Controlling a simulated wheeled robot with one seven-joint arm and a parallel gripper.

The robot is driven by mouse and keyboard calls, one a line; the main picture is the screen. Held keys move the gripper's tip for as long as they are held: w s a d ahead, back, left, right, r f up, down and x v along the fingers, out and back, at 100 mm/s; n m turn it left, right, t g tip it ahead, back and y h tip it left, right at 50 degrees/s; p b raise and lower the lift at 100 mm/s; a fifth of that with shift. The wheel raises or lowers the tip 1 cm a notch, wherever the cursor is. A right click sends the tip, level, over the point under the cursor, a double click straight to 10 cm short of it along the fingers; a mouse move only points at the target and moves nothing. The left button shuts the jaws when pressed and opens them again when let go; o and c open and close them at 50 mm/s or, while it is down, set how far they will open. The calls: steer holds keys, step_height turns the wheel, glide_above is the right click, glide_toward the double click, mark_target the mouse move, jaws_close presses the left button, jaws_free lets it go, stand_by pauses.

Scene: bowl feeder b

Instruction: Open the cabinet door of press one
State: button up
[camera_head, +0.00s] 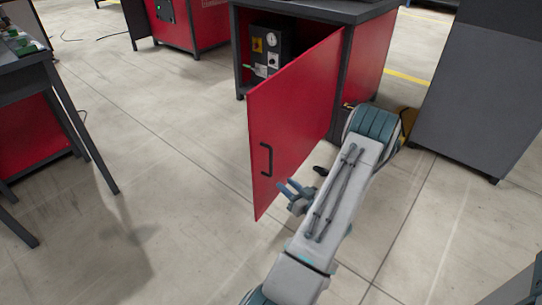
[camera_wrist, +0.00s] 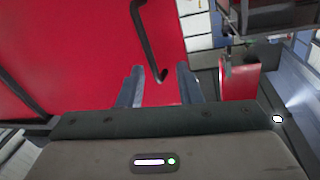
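The red cabinet door (camera_head: 290,125) stands swung wide open from the dark-framed cabinet (camera_head: 365,65), hinged on its right side. Its black bar handle (camera_head: 266,160) is near the door's free edge. My gripper (camera_head: 288,190) is in front of the lower part of the door, to the right of and below the handle. The handle (camera_wrist: 148,42) shows just beyond the fingertips, and the red door (camera_wrist: 70,50) fills the upper left.
Inside the cabinet is a dark control box (camera_head: 270,48) with a gauge and a yellow switch. A grey cabinet (camera_head: 480,90) stands at the right. A dark table (camera_head: 30,75) is at the left. The floor (camera_head: 170,160) left of the door is clear.

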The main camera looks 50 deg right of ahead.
steer(key=s+d+r+n+y, duration=0.2)
steer(key=d+r+n, duration=0.2)
steer(key=b, duration=0.4)
glide_above(271, 173)
steer(key=shift+w+d+f, duration=0.15)
steer(key=shift+w+d, duration=0.1)
steer(key=shift+w, duration=0.1)
steer(key=shift+s, duration=0.1)
jaws_close()
